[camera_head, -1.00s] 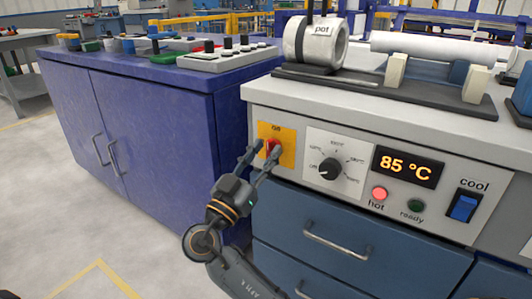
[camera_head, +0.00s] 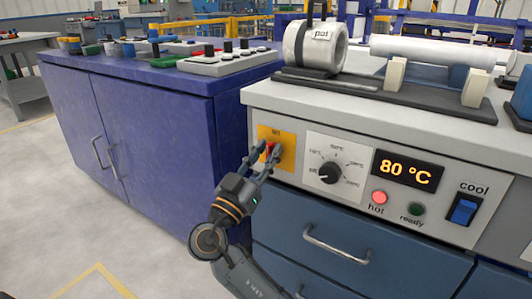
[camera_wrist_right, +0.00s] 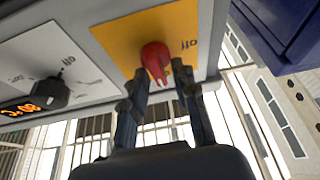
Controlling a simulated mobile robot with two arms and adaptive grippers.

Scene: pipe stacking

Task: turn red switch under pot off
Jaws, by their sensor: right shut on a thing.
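The red switch (camera_head: 270,149) sits on a yellow plate (camera_head: 288,160) at the left end of the grey control panel, below the pot. My right gripper (camera_head: 262,151) is shut on the switch, one finger on each side. In the right wrist view the switch's red handle (camera_wrist_right: 155,62) lies between the fingertips (camera_wrist_right: 158,88), and the plate's lettering appears upside down, reading "off". The white pot (camera_head: 325,48), labelled "pot", stands on a dark base on the bench top. My left gripper is not in view.
Right of the switch are a black dial (camera_head: 330,172), a display (camera_head: 407,170) reading 80 °C, a lit "hot" lamp (camera_head: 379,197), an unlit "ready" lamp (camera_head: 417,209) and a blue "cool" switch (camera_head: 464,210). A blue cabinet (camera_head: 160,120) stands to the left.

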